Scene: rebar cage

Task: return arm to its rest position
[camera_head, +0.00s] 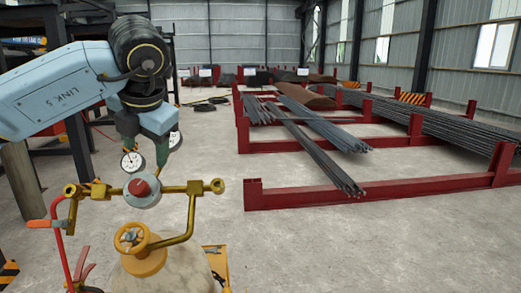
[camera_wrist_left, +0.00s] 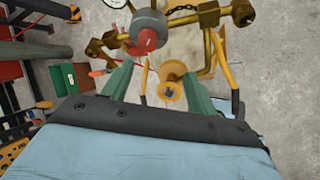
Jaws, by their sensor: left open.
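My left arm (camera_head: 65,88) comes in from the left in the head view and bends downward at the wrist. My left gripper (camera_head: 147,158) points down just above a gas regulator with a red knob (camera_head: 141,187). In the left wrist view, its two green fingers (camera_wrist_left: 158,75) are spread apart with nothing held between them. The red knob (camera_wrist_left: 147,40) shows beyond the fingertips in that view. It looks apart from the fingers, though the exact gap is hard to tell. My right gripper is out of view.
Below the regulator, a yellow valve handwheel (camera_head: 138,245) tops a pale cylinder. Brass pipes, round gauges (camera_head: 131,162) and a red hose (camera_head: 65,255) surround it. Red racks (camera_head: 340,192) with steel bars (camera_head: 315,150) stand right. Open concrete floor lies in front.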

